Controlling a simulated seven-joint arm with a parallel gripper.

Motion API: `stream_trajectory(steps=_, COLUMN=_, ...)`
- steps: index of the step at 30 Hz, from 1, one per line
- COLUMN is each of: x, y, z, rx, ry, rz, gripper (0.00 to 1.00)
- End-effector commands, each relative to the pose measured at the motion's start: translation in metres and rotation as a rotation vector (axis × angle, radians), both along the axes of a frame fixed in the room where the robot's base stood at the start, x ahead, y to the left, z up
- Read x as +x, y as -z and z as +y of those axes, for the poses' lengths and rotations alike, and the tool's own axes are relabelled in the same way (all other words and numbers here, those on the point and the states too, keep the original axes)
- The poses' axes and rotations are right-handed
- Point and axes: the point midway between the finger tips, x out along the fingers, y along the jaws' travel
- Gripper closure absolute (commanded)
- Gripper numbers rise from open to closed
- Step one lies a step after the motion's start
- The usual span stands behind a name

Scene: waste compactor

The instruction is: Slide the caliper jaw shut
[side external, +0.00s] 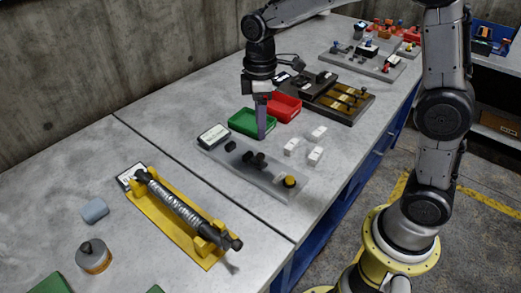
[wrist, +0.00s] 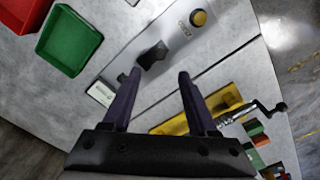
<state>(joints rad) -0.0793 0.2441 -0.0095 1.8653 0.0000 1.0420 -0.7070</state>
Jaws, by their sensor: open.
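A grey flat fixture (side external: 275,184) lies on the bench with dark blocks (side external: 255,160) and a yellow round button (side external: 289,181) on it. It appears to be the caliper, but I cannot tell its jaw for sure or how wide its gap is. In the wrist view, a black block (wrist: 153,54) on the grey strip (wrist: 125,60) lies just beyond my fingertips. My gripper (wrist: 159,75) is open and empty, fingers apart. In the side view, my gripper (side external: 262,136) points down above the fixture's far end; contact with it cannot be told.
A green bin (side external: 250,122) and a red bin (side external: 284,107) stand behind the fixture. Small white blocks (side external: 291,146) lie to its right. A yellow cradle with a threaded rod (side external: 180,212) lies at front left. A dark tray (side external: 340,100) is farther back.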

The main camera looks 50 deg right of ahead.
Motion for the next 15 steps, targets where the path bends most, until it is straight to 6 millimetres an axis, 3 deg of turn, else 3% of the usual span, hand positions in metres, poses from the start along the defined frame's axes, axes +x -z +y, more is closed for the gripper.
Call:
stream_trajectory(steps=9, x=-0.001, y=0.062, z=0.000, rx=0.000, ry=0.001, rz=0.006, gripper=0.41)
stream_trajectory(steps=15, x=-0.001, y=0.086, z=0.000, rx=0.000, ry=0.001, rz=0.003, gripper=0.41)
